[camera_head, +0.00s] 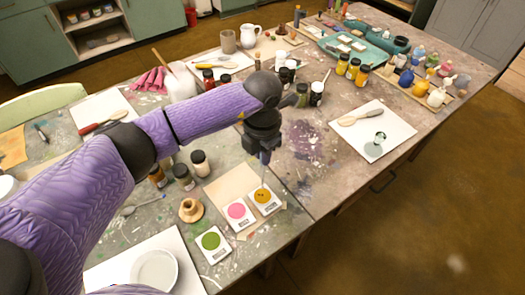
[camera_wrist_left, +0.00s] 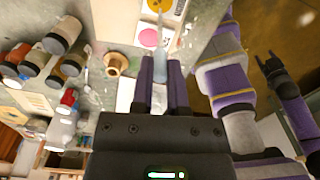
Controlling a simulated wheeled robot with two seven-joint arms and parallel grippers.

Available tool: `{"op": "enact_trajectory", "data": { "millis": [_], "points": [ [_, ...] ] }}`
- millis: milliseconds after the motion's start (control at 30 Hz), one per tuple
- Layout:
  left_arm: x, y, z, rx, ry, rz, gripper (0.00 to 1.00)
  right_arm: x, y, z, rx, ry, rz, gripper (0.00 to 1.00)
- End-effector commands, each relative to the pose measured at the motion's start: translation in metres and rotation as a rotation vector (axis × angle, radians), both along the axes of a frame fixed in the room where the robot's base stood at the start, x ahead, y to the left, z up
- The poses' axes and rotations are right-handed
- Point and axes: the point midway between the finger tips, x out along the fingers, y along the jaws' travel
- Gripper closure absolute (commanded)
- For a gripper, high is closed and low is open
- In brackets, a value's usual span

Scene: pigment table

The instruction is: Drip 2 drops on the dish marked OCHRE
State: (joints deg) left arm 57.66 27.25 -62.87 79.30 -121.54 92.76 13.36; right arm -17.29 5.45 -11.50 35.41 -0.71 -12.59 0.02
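My left gripper (camera_head: 264,156) is shut on a slim pale dropper (camera_wrist_left: 159,58), which points down. Its tip (camera_head: 263,184) is over the dish with the ochre-orange disc (camera_head: 265,203), the rightmost of three small white square dishes. Small dark spots show on that disc; the marked lettering is too small to read. The dish with the pink disc (camera_head: 237,211) is beside it, and the dish with the green disc (camera_head: 211,241) is nearer. In the left wrist view, my right gripper (camera_wrist_left: 267,59) is at the right with its fingers apart and looks empty.
A small tan wooden pot (camera_head: 191,210) and dark-lidded jars (camera_head: 200,163) stand left of the dishes. A round pale plate (camera_head: 155,270) lies at the near left.

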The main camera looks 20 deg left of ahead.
Motion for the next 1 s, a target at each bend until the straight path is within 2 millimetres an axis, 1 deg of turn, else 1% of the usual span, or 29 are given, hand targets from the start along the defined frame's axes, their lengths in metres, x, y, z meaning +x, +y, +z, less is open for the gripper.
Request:
{"op": "enact_trajectory", "data": {
  "millis": [133, 233, 633, 700, 1000],
  "points": [
    [0.000, 0.000, 0.001, 0.000, 0.000, 0.000, 0.84, 0.000, 0.000, 0.000, 0.000, 0.000, 0.000, 0.41],
    [0.000, 0.000, 0.006, -0.001, -0.001, 0.000, 0.84, 0.000, 0.000, 0.005, 0.000, -0.001, 0.000, 0.41],
    [0.000, 0.000, 0.051, 0.000, -0.001, -0.001, 0.84, 0.004, 0.000, 0.040, 0.001, -0.011, 0.000, 0.41],
    [0.000, 0.000, 0.052, 0.000, 0.000, -0.001, 0.84, 0.004, 0.000, 0.042, 0.001, -0.011, 0.000, 0.41],
    [0.000, 0.000, 0.050, 0.000, 0.000, 0.000, 0.84, 0.004, 0.000, 0.039, 0.000, -0.010, 0.000, 0.41]
  ]
}}
